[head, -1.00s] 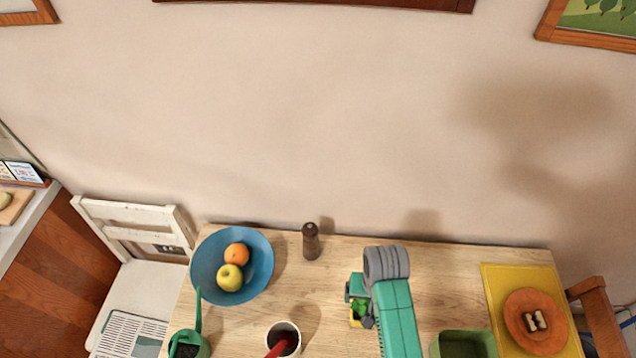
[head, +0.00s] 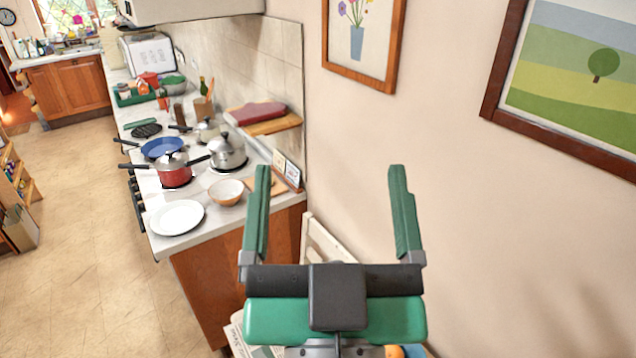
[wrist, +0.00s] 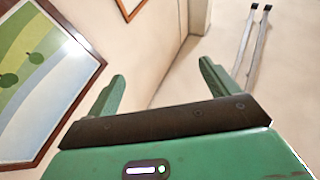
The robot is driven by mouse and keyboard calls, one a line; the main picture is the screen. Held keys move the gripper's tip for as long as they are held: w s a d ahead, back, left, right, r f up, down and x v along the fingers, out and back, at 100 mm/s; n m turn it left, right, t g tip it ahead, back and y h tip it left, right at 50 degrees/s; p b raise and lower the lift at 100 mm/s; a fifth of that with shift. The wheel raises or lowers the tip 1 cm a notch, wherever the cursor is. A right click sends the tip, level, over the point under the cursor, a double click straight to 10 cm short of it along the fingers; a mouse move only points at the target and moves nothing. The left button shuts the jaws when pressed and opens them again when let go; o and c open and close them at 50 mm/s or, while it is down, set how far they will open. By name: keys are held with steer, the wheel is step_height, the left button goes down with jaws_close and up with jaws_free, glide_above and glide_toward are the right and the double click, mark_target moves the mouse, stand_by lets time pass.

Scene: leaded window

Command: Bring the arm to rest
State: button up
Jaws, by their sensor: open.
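My gripper (head: 330,205) is raised in the middle of the head view, its two green fingers wide apart and pointing up. Nothing is between the fingers. In the wrist view my gripper (wrist: 160,95) is also open and empty, with wall and a pale surface beyond it. Most of my arm behind the gripper is out of view.
A kitchen counter (head: 250,210) with a white plate (head: 177,217), a red pot (head: 174,169) and other cookware stands to the left. A white chair (head: 322,240) is partly hidden behind my gripper. Framed pictures (head: 575,70) hang on the wall.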

steer(key=s+a+r+t+y, duration=0.1)
steer(key=s+a+r, duration=0.1)
steer(key=s+r, duration=0.1)
steer(key=shift+s+a+r+n+t, duration=0.35)
steer(key=shift+r+n+t, duration=0.05)
steer(key=shift+r, duration=0.1)
